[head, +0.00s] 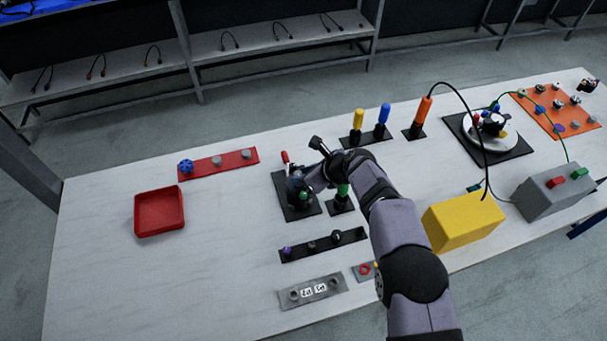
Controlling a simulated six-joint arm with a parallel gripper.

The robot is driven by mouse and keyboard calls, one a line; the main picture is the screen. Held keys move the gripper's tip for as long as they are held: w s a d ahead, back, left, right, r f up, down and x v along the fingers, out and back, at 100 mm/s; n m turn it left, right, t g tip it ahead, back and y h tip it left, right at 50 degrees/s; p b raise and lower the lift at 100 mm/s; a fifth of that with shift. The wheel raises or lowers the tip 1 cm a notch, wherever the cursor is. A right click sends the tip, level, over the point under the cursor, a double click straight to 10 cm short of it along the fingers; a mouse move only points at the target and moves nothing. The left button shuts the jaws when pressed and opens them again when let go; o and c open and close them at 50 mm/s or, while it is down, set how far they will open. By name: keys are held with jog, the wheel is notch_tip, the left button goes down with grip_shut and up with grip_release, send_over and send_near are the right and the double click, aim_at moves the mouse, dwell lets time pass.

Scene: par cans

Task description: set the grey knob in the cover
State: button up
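My gripper (302,186) is low over a black pad (300,213) near the middle of the table. Its fingers and whatever is between them are too small and dark to make out. A dark round item with a bit of green sits on this pad, partly hidden by my gripper; I cannot tell whether it is the cover. A red strip (200,169) holds a blue knob (185,166) and two grey round pieces, one in the middle (217,160) and one at the right (246,154). I cannot tell which piece is the grey knob.
A black strip (323,245) with small knobs and a grey plate with labels (312,291) lie in front. A red tray (159,212) is at left. Upright coloured-handled tools stand behind my arm. A yellow box (463,221) and a grey box (553,193) stand right.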

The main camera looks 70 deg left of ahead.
jog(key=o, duration=0.3)
jog(key=b+v, duration=0.2)
jog(key=v, duration=0.5)
jog(key=shift+b, duration=0.4)
jog(key=shift+w+d+r, duration=0.1)
jog(key=shift+w, duration=0.05)
dwell(0.4)
